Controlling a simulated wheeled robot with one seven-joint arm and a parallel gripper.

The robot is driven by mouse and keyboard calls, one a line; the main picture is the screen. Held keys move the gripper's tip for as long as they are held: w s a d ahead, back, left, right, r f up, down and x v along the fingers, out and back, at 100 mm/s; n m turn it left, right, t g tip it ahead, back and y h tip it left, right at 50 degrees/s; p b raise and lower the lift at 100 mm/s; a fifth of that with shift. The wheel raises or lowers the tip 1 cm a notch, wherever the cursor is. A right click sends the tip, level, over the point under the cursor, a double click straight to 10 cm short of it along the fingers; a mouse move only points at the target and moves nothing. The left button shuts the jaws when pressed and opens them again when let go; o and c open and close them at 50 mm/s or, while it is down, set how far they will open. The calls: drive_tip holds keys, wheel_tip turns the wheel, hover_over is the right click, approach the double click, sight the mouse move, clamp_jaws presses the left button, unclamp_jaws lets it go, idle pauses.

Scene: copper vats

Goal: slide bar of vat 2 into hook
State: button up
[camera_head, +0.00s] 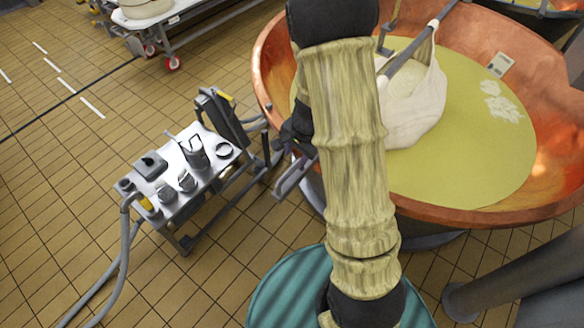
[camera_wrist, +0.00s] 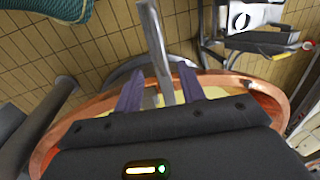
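Vat 2 is presumably the copper vat (camera_head: 553,95) on the right in the head view; its rim (camera_wrist: 98,103) crosses the wrist view. It holds yellowish liquid (camera_head: 470,160). A grey bar (camera_head: 412,68) slants over it, carrying a white cloth bundle (camera_head: 420,110). My arm covers the bar's lower end. A small bracket, perhaps a hook (camera_head: 385,48), is near the bar's upper left side. In the wrist view, the purple fingers of my gripper (camera_wrist: 160,82) stand apart on either side of a grey metal bar (camera_wrist: 158,40). I cannot tell whether it is the same bar. A gap shows beside the left finger.
A metal trolley (camera_head: 172,208) with jugs and tools stands left of the vat. A grey hose (camera_head: 127,240) runs from it. A teal ribbed round thing (camera_head: 275,295) is below my arm. A dark grey pipe (camera_head: 520,275) is at lower right. The tiled floor at far left is clear.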

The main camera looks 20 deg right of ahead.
sight(291, 170)
drive_tip(key=f, duration=0.2)
drive_tip(key=w+f, duration=0.1)
drive_tip(key=f, duration=0.2)
drive_tip(key=a+f+b, duration=0.1)
drive_tip(key=f, duration=0.2)
drive_tip(key=shift+w, duration=0.2)
drive_tip(key=shift+s, duration=0.1)
clamp_jaws()
